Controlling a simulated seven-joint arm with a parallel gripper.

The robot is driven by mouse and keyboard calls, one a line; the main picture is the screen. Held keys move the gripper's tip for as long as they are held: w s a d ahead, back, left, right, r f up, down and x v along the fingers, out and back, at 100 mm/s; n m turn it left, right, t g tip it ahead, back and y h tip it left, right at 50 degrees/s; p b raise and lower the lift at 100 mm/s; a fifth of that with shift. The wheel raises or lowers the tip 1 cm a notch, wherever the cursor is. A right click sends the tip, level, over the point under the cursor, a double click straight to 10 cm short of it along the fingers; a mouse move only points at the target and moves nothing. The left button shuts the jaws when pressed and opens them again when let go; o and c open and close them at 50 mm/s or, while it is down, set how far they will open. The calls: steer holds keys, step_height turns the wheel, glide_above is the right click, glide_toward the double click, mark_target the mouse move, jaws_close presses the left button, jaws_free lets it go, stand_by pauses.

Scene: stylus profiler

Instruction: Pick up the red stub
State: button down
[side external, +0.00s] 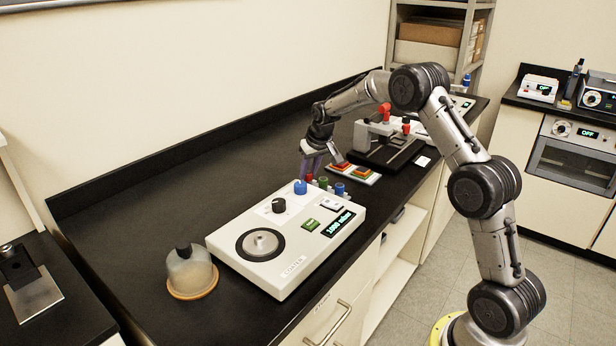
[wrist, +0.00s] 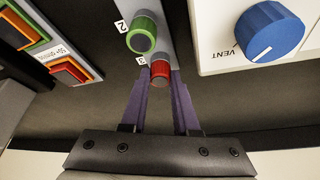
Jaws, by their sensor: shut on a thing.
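The red stub (wrist: 160,70) is a small red cylinder at the near end of a grey numbered strip (wrist: 146,100) in the wrist view. My gripper (wrist: 160,84) has its two purple fingers closed on either side of it. In the side external view the stub (side external: 309,177) shows small and partly hidden beside the fingers of my gripper (side external: 312,168), which point down. I cannot tell whether the stub is clear of its holder. A green stub (wrist: 142,36) stands just beyond it, apart from the fingers.
A white coater (side external: 290,235) with a blue knob (wrist: 270,32) stands close on the right in the wrist view. Red, orange and green pads (side external: 356,172) lie on the other side. A grey profiler (side external: 380,140) stands behind. A domed cover (side external: 190,270) sits at the front left.

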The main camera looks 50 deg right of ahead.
steer(key=shift+r, duration=0.1)
step_height(320, 180, up, 28)
stand_by(0.6)
steer(key=c, duration=1.2)
jaws_free()
steer(key=shift+c, duration=0.2)
jaws_close()
steer(key=shift+a, duration=0.1)
